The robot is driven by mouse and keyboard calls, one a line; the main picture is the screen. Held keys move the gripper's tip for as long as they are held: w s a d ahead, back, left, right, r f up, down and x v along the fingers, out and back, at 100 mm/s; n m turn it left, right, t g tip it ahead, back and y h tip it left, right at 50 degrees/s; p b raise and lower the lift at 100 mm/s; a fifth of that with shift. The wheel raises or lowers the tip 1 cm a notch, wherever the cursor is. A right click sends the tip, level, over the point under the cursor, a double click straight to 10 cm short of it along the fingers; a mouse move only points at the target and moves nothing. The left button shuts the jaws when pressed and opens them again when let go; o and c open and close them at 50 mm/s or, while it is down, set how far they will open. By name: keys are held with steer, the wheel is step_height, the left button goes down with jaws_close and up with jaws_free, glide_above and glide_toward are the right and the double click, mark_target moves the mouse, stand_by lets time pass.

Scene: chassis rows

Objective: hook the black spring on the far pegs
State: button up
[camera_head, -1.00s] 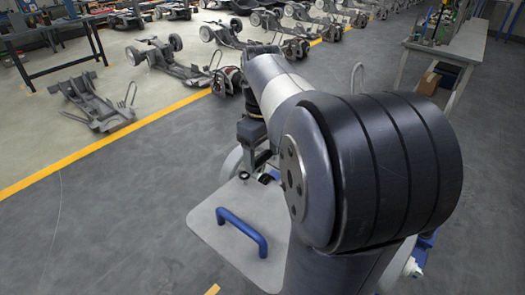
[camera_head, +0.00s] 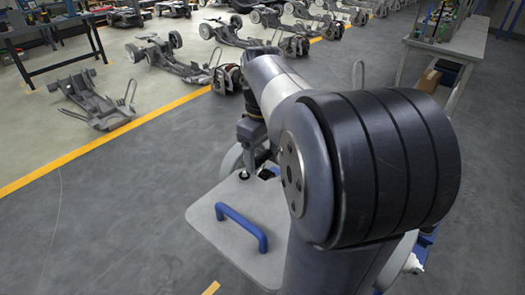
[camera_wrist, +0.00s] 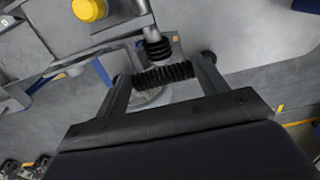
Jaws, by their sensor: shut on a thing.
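In the wrist view a black coiled spring (camera_wrist: 165,76) lies crosswise between the two fingers of my gripper (camera_wrist: 164,70). The jaws are shut on it, one finger at each end. Just beyond it is a second black ribbed piece (camera_wrist: 157,47), seen nearly end-on at a grey part; I cannot tell whether it is another spring on a peg. The far pegs cannot be made out clearly. In the head view my gripper is partly hidden by my arm, above a grey plate (camera_head: 205,215), and the held spring cannot be made out.
The plate carries a blue handle (camera_head: 242,228). A yellow round knob (camera_wrist: 90,9) shows at the top of the wrist view. Rows of grey chassis (camera_head: 165,60) stand beyond a yellow floor line (camera_head: 90,150). A workbench (camera_head: 465,45) is at the upper right.

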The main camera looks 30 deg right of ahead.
steer(key=shift+f, duration=0.5)
steer(key=o, duration=1)
steer(key=shift+r, duration=0.1)
steer(key=shift+o, duration=0.3)
step_height(320, 180, up, 11)
steer(key=shift+f, duration=0.2)
steer(key=shift+f, duration=4.4)
